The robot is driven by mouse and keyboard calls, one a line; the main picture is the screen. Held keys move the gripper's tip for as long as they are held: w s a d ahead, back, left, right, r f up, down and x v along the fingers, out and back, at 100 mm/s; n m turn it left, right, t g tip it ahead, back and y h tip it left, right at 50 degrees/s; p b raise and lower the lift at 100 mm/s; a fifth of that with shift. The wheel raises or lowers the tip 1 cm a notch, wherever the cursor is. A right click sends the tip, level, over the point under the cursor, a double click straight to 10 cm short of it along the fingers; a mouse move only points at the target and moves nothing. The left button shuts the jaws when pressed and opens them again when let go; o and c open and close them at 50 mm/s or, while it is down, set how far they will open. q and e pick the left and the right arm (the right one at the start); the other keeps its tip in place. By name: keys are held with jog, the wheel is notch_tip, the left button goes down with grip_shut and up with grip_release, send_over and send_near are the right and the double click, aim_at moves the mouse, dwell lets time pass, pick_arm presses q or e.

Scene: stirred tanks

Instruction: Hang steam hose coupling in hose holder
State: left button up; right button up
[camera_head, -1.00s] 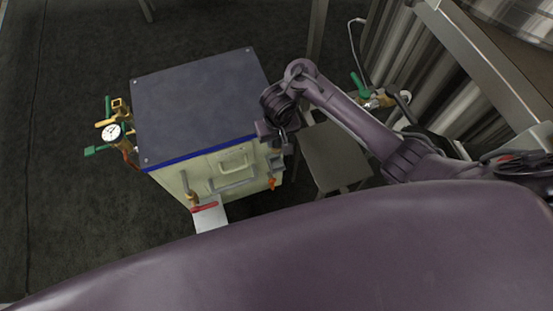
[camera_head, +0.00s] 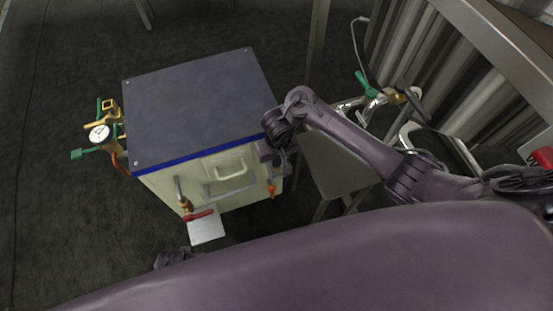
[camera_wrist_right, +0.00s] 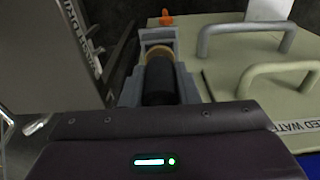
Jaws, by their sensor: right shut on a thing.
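My right gripper (camera_head: 277,155) is beside the front right corner of the cream tank (camera_head: 160,190) with the dark lid. In the right wrist view its grey fingers (camera_wrist_right: 160,85) are shut on the steam hose coupling (camera_wrist_right: 159,82), a black cylinder with a tan ring at its far end. The coupling is too small and covered to make out in the head view. I cannot pick out the hose holder with certainty. A dark ribbed part of mine shows at the bottom left of the head view, but my left gripper does not show.
The tank's front has handles (camera_head: 231,170) and a red-handled valve (camera_head: 199,214) over a white plate (camera_head: 207,229). A gauge (camera_head: 99,133) with valves sticks out at its left. A grey stool (camera_head: 335,165) stands close at the right. Green-handled piping (camera_head: 367,87) lies beyond.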

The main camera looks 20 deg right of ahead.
dwell(0.3)
jog(key=shift+f, duration=0.2)
jog(key=o, duration=1.1)
jog(key=shift+c, duration=0.2)
